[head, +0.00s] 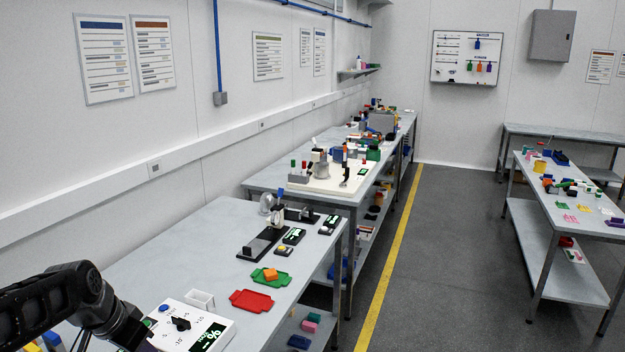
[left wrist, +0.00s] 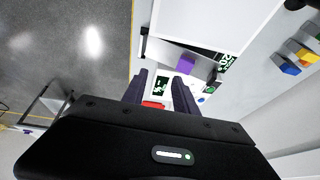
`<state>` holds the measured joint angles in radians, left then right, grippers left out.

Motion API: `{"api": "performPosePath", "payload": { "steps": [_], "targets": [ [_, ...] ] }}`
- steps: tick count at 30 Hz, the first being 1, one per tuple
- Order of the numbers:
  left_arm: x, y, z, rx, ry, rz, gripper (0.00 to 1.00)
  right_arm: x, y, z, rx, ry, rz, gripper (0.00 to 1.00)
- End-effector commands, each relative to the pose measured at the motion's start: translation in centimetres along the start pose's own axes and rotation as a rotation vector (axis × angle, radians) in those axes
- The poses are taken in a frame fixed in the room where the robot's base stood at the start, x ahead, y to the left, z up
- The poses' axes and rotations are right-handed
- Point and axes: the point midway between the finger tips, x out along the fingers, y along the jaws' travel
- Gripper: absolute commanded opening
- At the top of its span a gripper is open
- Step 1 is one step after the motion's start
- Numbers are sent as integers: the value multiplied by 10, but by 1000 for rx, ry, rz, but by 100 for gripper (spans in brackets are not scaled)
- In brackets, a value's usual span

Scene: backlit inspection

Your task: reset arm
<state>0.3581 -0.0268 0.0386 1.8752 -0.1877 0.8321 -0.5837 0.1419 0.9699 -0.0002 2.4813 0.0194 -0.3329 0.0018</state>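My left arm (head: 75,300) reaches in from the lower left of the head view, over the near end of the left workbench. Its wrist is bent downward beside a white control box (head: 190,328) with a dial and a green-lit display. In the left wrist view my left gripper (left wrist: 160,76) has its two dark fingers apart, with no object seen held between them. A purple block (left wrist: 185,64) shows beyond the fingers; I cannot tell its distance. A red item (left wrist: 153,104) shows past the gripper body. My right gripper is in neither view.
On the near bench (head: 205,235) lie a red tray (head: 251,300), a green tray (head: 268,281) with an orange block (head: 270,274), and a white open box (head: 200,299). Dark fixtures stand farther back. Beyond are more cluttered benches. The aisle floor (head: 425,280) is clear.

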Motion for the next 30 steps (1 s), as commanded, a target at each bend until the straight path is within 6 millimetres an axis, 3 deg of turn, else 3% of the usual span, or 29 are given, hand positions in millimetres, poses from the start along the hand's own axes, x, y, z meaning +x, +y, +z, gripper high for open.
{"api": "performPosePath", "payload": {
  "steps": [8,11,14,18,21,24,27,30],
  "targets": [
    [92,48,9,-47,-16,83,35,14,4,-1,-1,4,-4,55],
    [137,77,19,-79,-29,124,35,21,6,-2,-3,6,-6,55],
    [193,119,39,-125,-52,176,35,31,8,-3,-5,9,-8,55],
    [270,195,86,-215,-103,252,35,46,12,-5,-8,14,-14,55],
    [314,251,131,-288,-151,295,35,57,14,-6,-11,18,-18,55],
    [344,302,182,-359,-206,324,35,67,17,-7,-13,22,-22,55],
    [360,342,229,-423,-256,337,35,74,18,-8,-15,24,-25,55],
    [365,367,264,-469,-294,339,35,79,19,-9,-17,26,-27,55]
  ]
}}
